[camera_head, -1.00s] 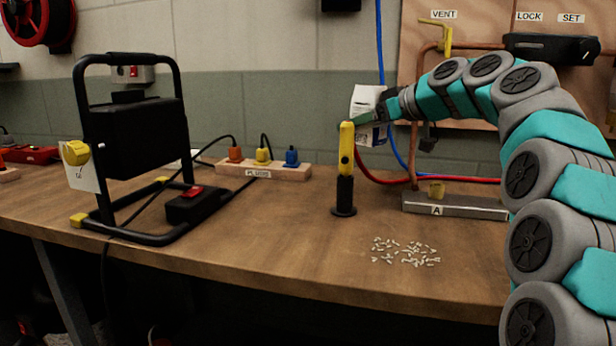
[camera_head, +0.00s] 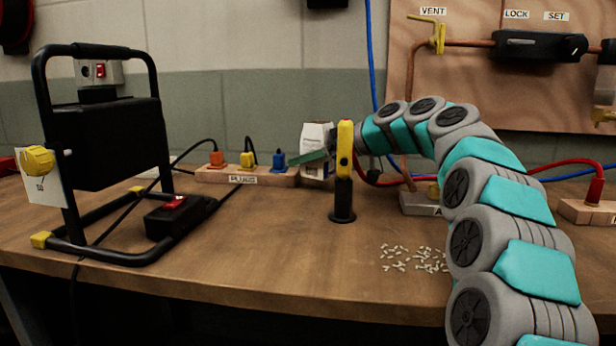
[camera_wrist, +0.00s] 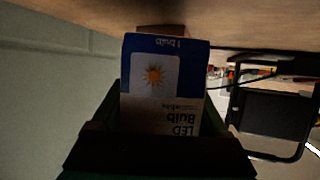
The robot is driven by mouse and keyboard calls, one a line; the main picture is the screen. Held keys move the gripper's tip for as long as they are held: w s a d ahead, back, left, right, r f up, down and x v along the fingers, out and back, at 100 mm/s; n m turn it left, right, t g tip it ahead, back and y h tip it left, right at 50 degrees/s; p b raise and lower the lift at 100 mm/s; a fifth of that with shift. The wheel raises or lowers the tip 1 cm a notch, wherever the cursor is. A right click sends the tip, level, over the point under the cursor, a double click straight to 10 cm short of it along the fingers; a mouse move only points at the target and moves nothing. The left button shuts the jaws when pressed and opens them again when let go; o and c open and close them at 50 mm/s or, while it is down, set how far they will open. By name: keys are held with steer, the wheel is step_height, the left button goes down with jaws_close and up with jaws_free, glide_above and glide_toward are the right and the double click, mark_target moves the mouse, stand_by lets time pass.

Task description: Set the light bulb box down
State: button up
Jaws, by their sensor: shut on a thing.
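The light bulb box (camera_head: 316,138) is white in the head view, near the back of the bench behind the yellow and black upright tool. In the wrist view the box (camera_wrist: 152,85) shows a blue band, a sun picture and "LED Bulb" print, upside down. My gripper (camera_head: 308,158) is shut on the box, with its dark fingers on both sides of it in the wrist view (camera_wrist: 165,115). The box's lower end is near the bench top (camera_head: 240,255); I cannot tell whether it touches.
The yellow and black tool (camera_head: 343,170) stands just in front of the box. The plug block (camera_head: 262,177) is to its left, and a black-framed work light (camera_head: 105,140) is farther left. Small white pieces (camera_head: 412,258) lie front right. The bench's front middle is clear.

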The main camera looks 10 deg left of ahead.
mark_target(308, 169)
steer(key=shift+f+b, duration=0.45)
steer(key=shift+f, duration=1.1)
steer(key=shift+f, duration=0.15)
steer(key=o, duration=1.2)
steer(key=shift+o, duration=0.2)
steer(key=shift+r, duration=0.25)
steer(key=b+v, duration=0.1)
steer(key=v, duration=1)
steer(key=shift+s+d, duration=0.2)
steer(key=shift+d, duration=0.15)
